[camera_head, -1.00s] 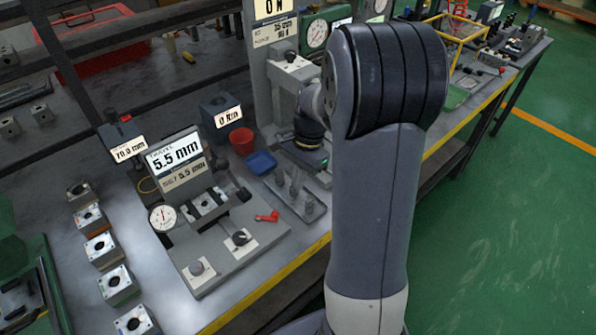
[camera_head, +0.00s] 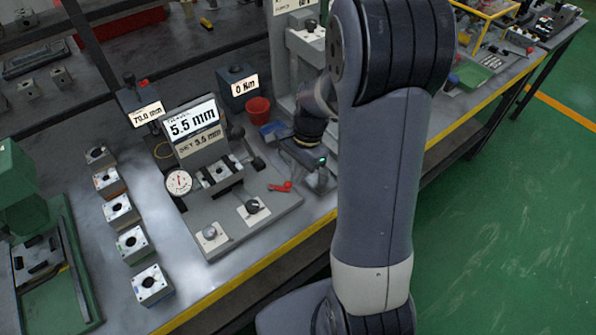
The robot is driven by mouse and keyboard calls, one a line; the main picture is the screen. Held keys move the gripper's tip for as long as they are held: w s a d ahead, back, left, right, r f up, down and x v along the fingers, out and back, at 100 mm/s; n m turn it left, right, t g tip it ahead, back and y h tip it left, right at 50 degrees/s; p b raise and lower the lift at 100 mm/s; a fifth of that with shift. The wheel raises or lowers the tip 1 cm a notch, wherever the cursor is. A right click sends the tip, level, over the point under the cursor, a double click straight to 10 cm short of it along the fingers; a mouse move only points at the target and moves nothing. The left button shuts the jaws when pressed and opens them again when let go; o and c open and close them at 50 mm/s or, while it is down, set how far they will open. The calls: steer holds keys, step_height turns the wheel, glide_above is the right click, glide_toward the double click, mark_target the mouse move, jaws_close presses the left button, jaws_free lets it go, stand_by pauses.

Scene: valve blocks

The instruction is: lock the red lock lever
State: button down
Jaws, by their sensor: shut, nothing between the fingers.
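The red lock lever (camera_head: 281,186) lies low on the right side of the grey fixture's base plate (camera_head: 227,236). Its handle points left in the picture. My arm's large links cover the area to the right.
A black knob (camera_head: 252,206) and a grey knob (camera_head: 210,233) sit at the plate's front. A red cup (camera_head: 258,110) and a blue tray (camera_head: 271,132) stand behind. Several valve blocks (camera_head: 133,243) line the left. The yellow bench edge (camera_head: 262,262) runs in front.

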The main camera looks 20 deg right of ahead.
steer(key=shift+s+a+m+t+p, duration=0.15)
steer(key=shift+s+m, duration=0.2)
steer(key=shift+m, duration=0.25)
steer(key=shift+s+m+t+p, duration=0.15)
steer(key=shift+s+m, duration=0.15)
steer(key=shift+m, duration=0.3)
steer(key=shift+s+a+r+m+t+p, duration=0.15)
steer(key=shift+s+a+m+p, duration=0.15)
steer(key=shift+m, duration=0.3)
steer(key=shift+s+a+f+m+t+p, duration=0.15)
steer(key=shift+s+m, duration=0.2)
steer(key=shift+m, duration=0.25)
steer(key=m, duration=0.1)
steer(key=s+a+m+p, duration=0.1)
steer(key=m, duration=0.1)
steer(key=shift+s+r+t, duration=0.15)
steer(key=shift+s+t, duration=0.05)
steer(key=shift+t, duration=0.2)
steer(key=shift+s+a+m+p, duration=0.25)
steer(key=shift+m+p, duration=0.2)
steer(key=shift+m, duration=0.25)
steer(key=shift+a, duration=0.2)
steer(key=shift+w, duration=0.15)
